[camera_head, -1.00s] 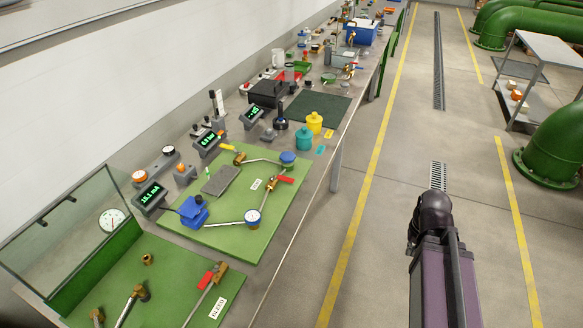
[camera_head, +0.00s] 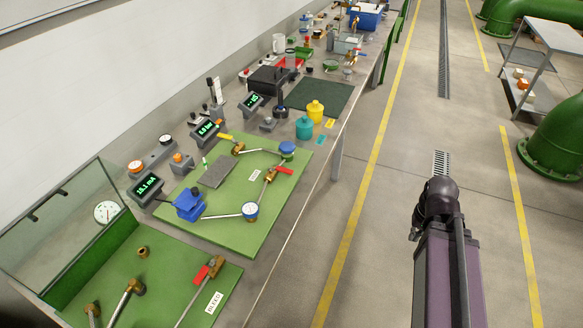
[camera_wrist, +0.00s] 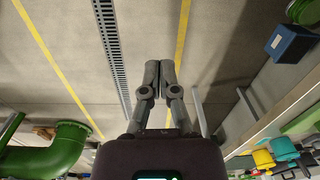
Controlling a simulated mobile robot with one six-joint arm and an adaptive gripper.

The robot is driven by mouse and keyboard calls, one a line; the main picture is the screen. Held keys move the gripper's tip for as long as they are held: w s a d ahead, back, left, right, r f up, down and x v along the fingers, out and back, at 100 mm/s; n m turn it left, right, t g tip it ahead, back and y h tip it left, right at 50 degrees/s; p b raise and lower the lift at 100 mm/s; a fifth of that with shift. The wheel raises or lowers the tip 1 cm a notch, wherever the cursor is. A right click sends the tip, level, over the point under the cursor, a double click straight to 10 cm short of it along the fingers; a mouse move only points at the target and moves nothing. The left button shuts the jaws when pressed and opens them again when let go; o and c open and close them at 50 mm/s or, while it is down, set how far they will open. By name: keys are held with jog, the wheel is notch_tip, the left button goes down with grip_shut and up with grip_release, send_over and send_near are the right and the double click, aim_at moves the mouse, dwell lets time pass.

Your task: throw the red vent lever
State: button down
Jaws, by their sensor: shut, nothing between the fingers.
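A red lever (camera_head: 284,171) sits on a brass valve on the middle green board (camera_head: 238,232), beside a small white label (camera_head: 255,175) too small to read. A second red lever (camera_head: 201,274) is on a brass valve on the near green board (camera_head: 175,258), beside a label (camera_head: 214,303) that seems to read BLEED. I cannot tell for certain which is the vent lever. My gripper (camera_wrist: 160,65) is shut and empty in the wrist view, over the floor and away from both levers. The levers do not show clearly in the wrist view.
A clear panel (camera_head: 70,230) stands at the left. Yellow (camera_head: 315,111) and teal (camera_head: 304,127) pots stand behind.

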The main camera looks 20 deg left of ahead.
aim_at(281, 170)
jog(key=w+a+f+n+y+b, duration=0.1)
jog(key=w+a+f+y+b, duration=0.25)
jog(key=w+a+b, duration=0.35)
jog(key=w+a+f+y+b, duration=0.25)
jog(key=w+a+y, duration=0.25)
jog(key=a, duration=0.5)
jog(key=w+a+r+g+y+b, duration=0.2)
jog(key=w+a+r+y+b, duration=0.3)
jog(key=w+a+y+b, duration=0.4)
jog(key=a, duration=0.4)
jog(key=shift+w+a+r+n+g, duration=0.15)
jog(key=shift+w+a+n+g, duration=0.05)
jog(key=shift+w+n+g, duration=0.2)
jog(key=shift+a, duration=0.15)
jog(key=a, duration=0.3)
jog(key=s+a, duration=0.1)
jog(key=a, duration=0.5)
jog(key=shift+s+a, duration=0.1)
jog(key=shift+s, duration=0.15)
jog(key=s, duration=0.3)
jog(key=shift+a, duration=0.25)
jog(key=shift+s+a, duration=0.1)
jog(key=shift+s, duration=0.45)
